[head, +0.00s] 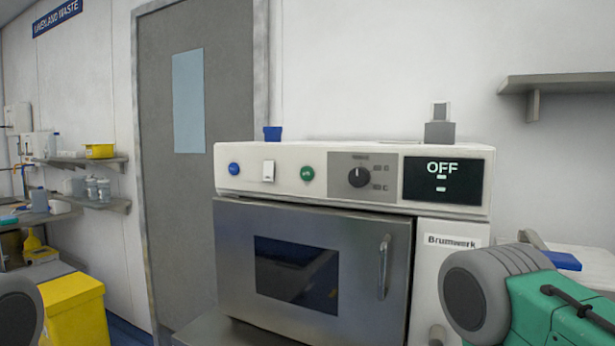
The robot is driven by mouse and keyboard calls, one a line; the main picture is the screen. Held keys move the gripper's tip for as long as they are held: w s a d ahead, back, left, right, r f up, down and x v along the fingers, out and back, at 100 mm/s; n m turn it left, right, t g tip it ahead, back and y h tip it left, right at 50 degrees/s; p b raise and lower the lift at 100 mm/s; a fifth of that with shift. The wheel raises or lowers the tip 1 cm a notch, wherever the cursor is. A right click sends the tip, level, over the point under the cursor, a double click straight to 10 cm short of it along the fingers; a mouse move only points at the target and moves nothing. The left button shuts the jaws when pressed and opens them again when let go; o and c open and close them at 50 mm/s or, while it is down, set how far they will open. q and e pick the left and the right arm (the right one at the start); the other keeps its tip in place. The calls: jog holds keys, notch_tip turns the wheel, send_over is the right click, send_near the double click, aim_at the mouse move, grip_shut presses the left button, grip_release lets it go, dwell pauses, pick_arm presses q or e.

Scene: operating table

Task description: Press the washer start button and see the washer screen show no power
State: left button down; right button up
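The washer (228,240) is a white and steel machine with a control panel across its top front. Its dark screen (443,180) reads "OFF" with small marks below. The panel has a round green button (307,173), a round blue button (234,168), a white rocker switch (268,171) and a black dial (359,177). I cannot read which button is labelled start. Part of my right arm, grey and green, shows at the lower right, and a dark part of my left arm at the lower left edge. Neither gripper shows, and nothing of mine visibly touches the panel.
The washer door (230,270) is shut, with a vertical handle (384,267). A yellow bin (75,308) stands at the lower left. A wall shelf (560,83) juts out at the upper right. A blue object (562,261) lies on a white surface at right. The space before the panel is clear.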

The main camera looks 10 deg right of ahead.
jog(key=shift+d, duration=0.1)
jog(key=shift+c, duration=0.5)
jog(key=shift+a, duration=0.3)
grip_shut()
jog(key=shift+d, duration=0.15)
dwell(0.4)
